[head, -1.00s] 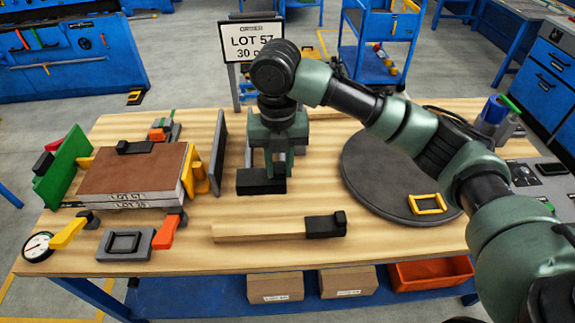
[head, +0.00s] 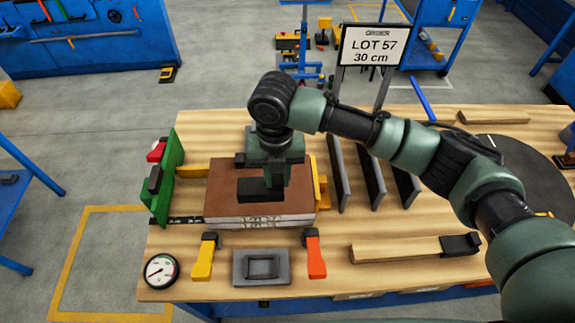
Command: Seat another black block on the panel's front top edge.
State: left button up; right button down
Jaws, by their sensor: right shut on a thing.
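The panel (head: 230,204) lies flat on the bench with a brown top, and pale lettered layers show along its front side. My right gripper (head: 268,176) is over the panel, pointing down and shut on a black block (head: 256,190). The held block appears over the middle of the brown top, behind the front top edge. I cannot tell whether it touches the panel. Another dark block (head: 240,159) shows at the panel's back edge, partly hidden by my gripper. My left gripper is not in view.
A green upright plate (head: 166,182) stands left of the panel. A yellow clamp (head: 203,258) and an orange one (head: 315,256) stand at its front, with a grey tray (head: 240,279) between them. Dark upright plates (head: 371,180) and a wooden bar (head: 397,249) lie to the right.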

jog(key=shift+a, duration=0.25)
jog(key=shift+s+d+f+b, duration=0.1)
jog(key=shift+d+f+b, duration=0.2)
jog(key=shift+f+b, duration=0.25)
jog(key=shift+s+d+f+b, duration=0.1)
jog(key=shift+d+f+b, duration=0.15)
jog(key=shift+f+b, duration=0.25)
jog(key=f+b, duration=0.6)
jog(key=shift+w+a, duration=0.1)
jog(key=shift+a, duration=0.1)
jog(key=shift+f+b, duration=0.4)
jog(key=shift+f, duration=0.75)
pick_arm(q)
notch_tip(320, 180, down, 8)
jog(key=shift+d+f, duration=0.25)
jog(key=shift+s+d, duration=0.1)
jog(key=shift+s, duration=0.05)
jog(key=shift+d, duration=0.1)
pick_arm(e)
jog(key=c, duration=1.1)
grip_release()
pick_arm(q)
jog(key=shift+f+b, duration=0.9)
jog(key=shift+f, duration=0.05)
pick_arm(e)
jog(key=shift+r, duration=3.85)
